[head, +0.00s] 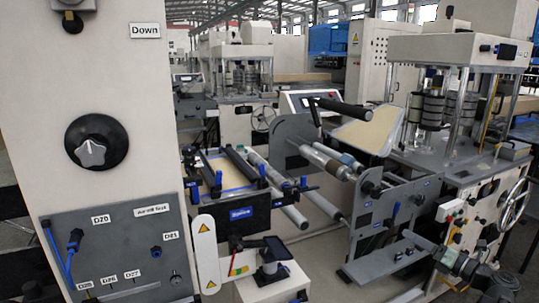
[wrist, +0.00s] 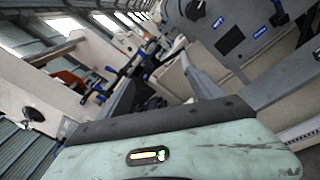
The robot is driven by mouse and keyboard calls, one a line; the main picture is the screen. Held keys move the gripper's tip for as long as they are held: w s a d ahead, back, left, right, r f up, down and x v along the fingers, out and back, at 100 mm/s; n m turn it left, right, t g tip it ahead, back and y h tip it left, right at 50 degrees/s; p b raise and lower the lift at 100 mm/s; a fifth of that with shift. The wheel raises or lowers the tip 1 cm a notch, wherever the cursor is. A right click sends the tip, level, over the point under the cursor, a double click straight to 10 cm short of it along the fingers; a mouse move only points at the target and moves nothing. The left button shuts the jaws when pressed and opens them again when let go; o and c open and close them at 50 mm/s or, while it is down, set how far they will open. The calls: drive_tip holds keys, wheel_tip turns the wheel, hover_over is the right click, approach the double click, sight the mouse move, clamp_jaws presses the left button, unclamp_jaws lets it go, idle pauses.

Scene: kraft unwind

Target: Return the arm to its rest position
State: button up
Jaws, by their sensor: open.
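In the wrist view, my gripper (wrist: 160,68) shows as two dark fingers spread apart beyond the pale green housing at the bottom. The gap between them is empty and nothing is held. In the head view, white arm parts with yellow warning triangles stand low in the middle, near a dark bracket on a white block. I cannot clearly pick out the fingertips there.
A tall pale cabinet with a black knob (head: 96,144) and a grey panel (head: 110,250) fills the left. An unwind stand with rollers (head: 325,160) stands right of centre. A press with a handwheel (head: 504,210) is at right. Floor (head: 325,265) shows between them.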

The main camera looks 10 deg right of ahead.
drive_tip(key=w+a+f+n+g+y+p, duration=0.1)
drive_tip(key=w+a+n+g+y+p, duration=0.3)
drive_tip(key=a, duration=1)
drive_tip(key=w+a+f+n+g+y+b, duration=0.1)
drive_tip(key=w+a+n+g, duration=0.15)
drive_tip(key=w+a, duration=0.85)
drive_tip(key=s+a+f+n+g+h+p, duration=0.1)
drive_tip(key=s+a+f+n+g, duration=0.2)
drive_tip(key=a, duration=0.5)
drive_tip(key=s+a+f+n+g+p, duration=0.1)
drive_tip(key=s+a+f+n+g, duration=0.1)
drive_tip(key=a+n, duration=0.35)
drive_tip(key=s+a+f+n+g+h+p, duration=0.1)
drive_tip(key=s+a+f+n+g, duration=0.15)
drive_tip(key=a, duration=0.65)
drive_tip(key=s+a+f+n+g+h+p, duration=0.1)
drive_tip(key=s+a+f+n+g+h, duration=0.25)
drive_tip(key=n, duration=0.55)
drive_tip(key=s+d+f+n+h, duration=0.2)
drive_tip(key=d+n+h, duration=0.1)
drive_tip(key=d+n, duration=0.2)
drive_tip(key=s+d+f+n+h, duration=0.1)
drive_tip(key=s+d+n+h, duration=0.1)
drive_tip(key=d+n, duration=0.3)
drive_tip(key=n+h, duration=0.1)
drive_tip(key=n, duration=0.1)
drive_tip(key=shift+s+f+n+t, duration=0.35)
drive_tip(key=shift+s, duration=0.05)
drive_tip(key=shift+d, duration=0.15)
